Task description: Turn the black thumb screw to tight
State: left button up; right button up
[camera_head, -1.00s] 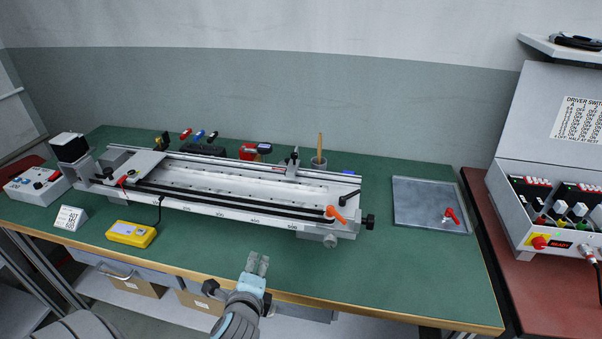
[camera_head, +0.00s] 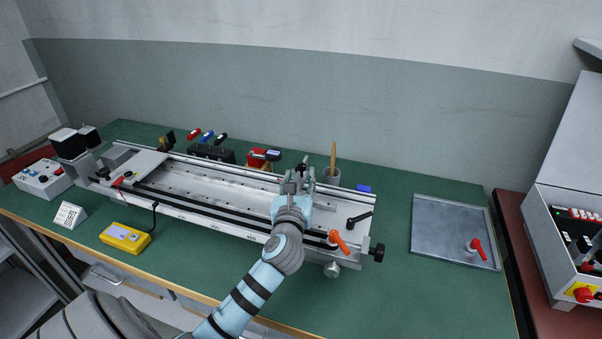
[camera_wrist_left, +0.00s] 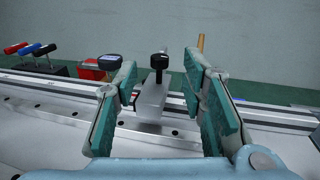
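A small black screw knob (camera_wrist_left: 159,62) stands upright on a grey block (camera_wrist_left: 153,98) at the rail, in the middle of the left wrist view. In the head view the knob (camera_head: 302,163) shows just beyond my left gripper (camera_head: 299,182). My left gripper is open, with its green-padded fingers on either side of the block and knob in the left wrist view (camera_wrist_left: 160,85). I see no contact with either. The gripper hides the lower part of the block in the head view. My right gripper is not in view.
The long gantry (camera_head: 215,192) lies on the green bench. An orange lever (camera_head: 341,243), a black lever (camera_head: 359,217) and another black knob (camera_head: 377,252) are at its right end. A metal tray (camera_head: 452,245) holds a red lever (camera_head: 477,249).

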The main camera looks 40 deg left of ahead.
aim_at(301, 168)
pick_arm(q)
jog(key=x, duration=0.3)
jog(key=shift+w+f+b, duration=0.2)
jog(key=shift+b, duration=0.1)
jog(key=shift+w+a+r, duration=0.1)
jog(key=shift+w+a, duration=0.25)
jog(key=shift+c, duration=0.6)
